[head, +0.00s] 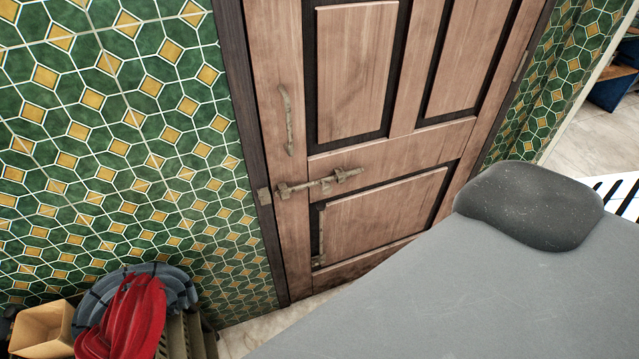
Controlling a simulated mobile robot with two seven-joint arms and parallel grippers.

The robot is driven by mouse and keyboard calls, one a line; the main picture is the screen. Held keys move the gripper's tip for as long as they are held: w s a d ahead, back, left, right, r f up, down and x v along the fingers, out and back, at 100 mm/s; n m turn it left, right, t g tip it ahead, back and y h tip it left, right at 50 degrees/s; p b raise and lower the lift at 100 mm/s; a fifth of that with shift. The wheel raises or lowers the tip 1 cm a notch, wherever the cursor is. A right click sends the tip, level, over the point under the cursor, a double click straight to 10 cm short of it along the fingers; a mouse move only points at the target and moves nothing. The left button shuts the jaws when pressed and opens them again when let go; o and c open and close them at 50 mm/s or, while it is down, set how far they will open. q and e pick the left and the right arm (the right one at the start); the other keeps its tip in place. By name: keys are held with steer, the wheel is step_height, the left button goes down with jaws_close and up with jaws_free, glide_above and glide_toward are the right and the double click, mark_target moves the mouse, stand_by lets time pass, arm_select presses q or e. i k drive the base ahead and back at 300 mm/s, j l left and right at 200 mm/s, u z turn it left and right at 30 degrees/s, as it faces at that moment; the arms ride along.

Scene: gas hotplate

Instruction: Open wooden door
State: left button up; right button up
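The wooden door (292,215) stands in the green tiled wall in the head view and looks shut in its dark frame (247,120). A curved vertical handle (287,120) is on its left side. Below the handle, a horizontal sliding bolt (320,183) lies across the left part of the door, and its left end reaches a small catch (264,196) on the frame. I cannot tell for sure whether the bolt is engaged. Neither my left nor my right gripper is in view.
A grey flat surface (450,290) with a dark rounded lump (530,205) fills the lower right, in front of the door. A red cloth (125,320), a bluish coil (178,283) and a cardboard box (45,322) are at lower left. A strip of floor (262,330) lies between.

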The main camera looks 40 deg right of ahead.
mark_target(410, 94)
steer(key=z, duration=1.65)
steer(key=j+z, duration=0.2)
steer(key=z, duration=0.25)
